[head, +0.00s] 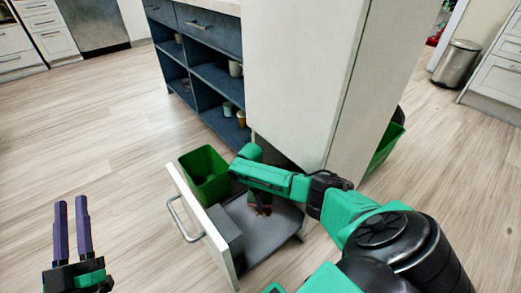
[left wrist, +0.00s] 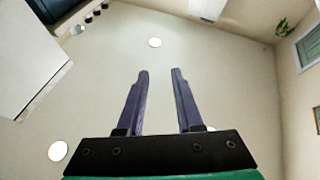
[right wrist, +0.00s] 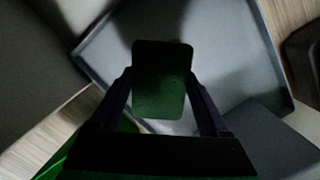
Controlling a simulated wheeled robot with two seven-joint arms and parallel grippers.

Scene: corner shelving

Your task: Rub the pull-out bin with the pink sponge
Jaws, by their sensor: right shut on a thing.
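The pull-out bin (head: 220,240) is a drawer with a white front and bar handle, pulled out from under the white cabinet. A green bin (head: 205,166) stands at its left end. My right gripper (head: 261,203) reaches down over the drawer's grey floor, partly hidden by my arm. In the right wrist view it is shut on a block, the sponge (right wrist: 163,85), which looks dark green there in shadow. I cannot tell whether the sponge touches the grey tray (right wrist: 232,70). My left gripper (head: 72,205) is open and empty at the lower left, away from the drawer.
The tall white cabinet (head: 300,70) stands close behind my right arm. Dark blue shelves (head: 215,75) with cups are at its left. Another green bin (head: 383,150) and a metal trash can (head: 457,63) are to the right. The wooden floor at left is clear.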

